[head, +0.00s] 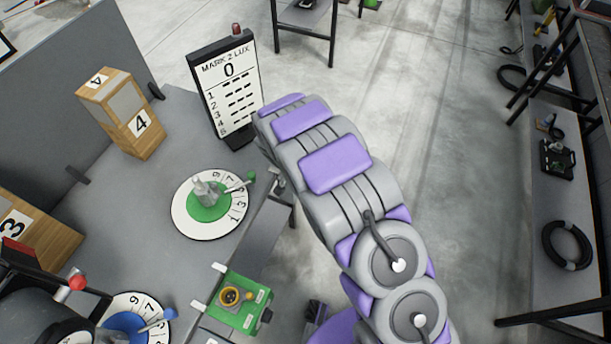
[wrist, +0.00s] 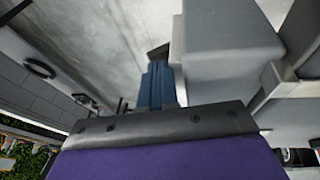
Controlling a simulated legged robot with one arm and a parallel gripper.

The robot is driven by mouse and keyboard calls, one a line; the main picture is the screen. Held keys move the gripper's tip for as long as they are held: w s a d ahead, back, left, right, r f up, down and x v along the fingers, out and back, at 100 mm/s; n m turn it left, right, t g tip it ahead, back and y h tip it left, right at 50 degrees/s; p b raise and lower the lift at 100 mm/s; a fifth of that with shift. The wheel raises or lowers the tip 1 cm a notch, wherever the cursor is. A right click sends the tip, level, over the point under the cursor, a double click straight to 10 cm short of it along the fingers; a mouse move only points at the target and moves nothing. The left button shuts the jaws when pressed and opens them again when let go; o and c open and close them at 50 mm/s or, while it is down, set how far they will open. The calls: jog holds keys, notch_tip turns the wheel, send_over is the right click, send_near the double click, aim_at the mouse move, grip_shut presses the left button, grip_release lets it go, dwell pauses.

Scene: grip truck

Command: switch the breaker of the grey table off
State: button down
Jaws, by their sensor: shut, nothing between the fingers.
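The grey table (head: 105,205) fills the left of the head view. On its right edge is a green box (head: 238,302) with a round yellow-rimmed part and small white tabs; I cannot tell whether this is the breaker, nor its on or off position. My arm reaches up past the table's right side, and its end is hidden behind its own links in the head view. In the wrist view my gripper (wrist: 158,86) shows as blue ribbed fingers beyond a dark edge. It is shut and empty, apart from the grey block beside it.
On the table stand a green dial (head: 208,205), a blue dial (head: 130,322), a wooden block marked 4 (head: 125,115) and a "MARK 2 LUX" board (head: 226,85). A shelf (head: 560,200) lines the right side. The concrete floor (head: 440,120) between is mostly clear.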

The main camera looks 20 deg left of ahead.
jog(key=shift+d+f+y, duration=0.15)
jog(key=shift+d+y, duration=0.35)
jog(key=shift+y, duration=0.3)
jog(key=shift+s+d+f+m+y, duration=0.15)
jog(key=shift+d+m+y, duration=0.2)
jog(key=shift+y, duration=0.35)
jog(key=f+y, duration=0.1)
jog(key=d+f+y+p, duration=0.1)
jog(key=y, duration=0.1)
jog(key=d+t+y, duration=0.1)
jog(key=y, duration=0.1)
jog(key=shift+d+f+m, duration=0.1)
jog(key=shift+f+m, duration=0.25)
jog(key=shift+f, duration=0.25)
jog(key=shift+d+f+b, duration=0.15)
jog(key=shift+f+b, duration=0.1)
jog(key=shift+b, duration=0.2)
dwell(0.4)
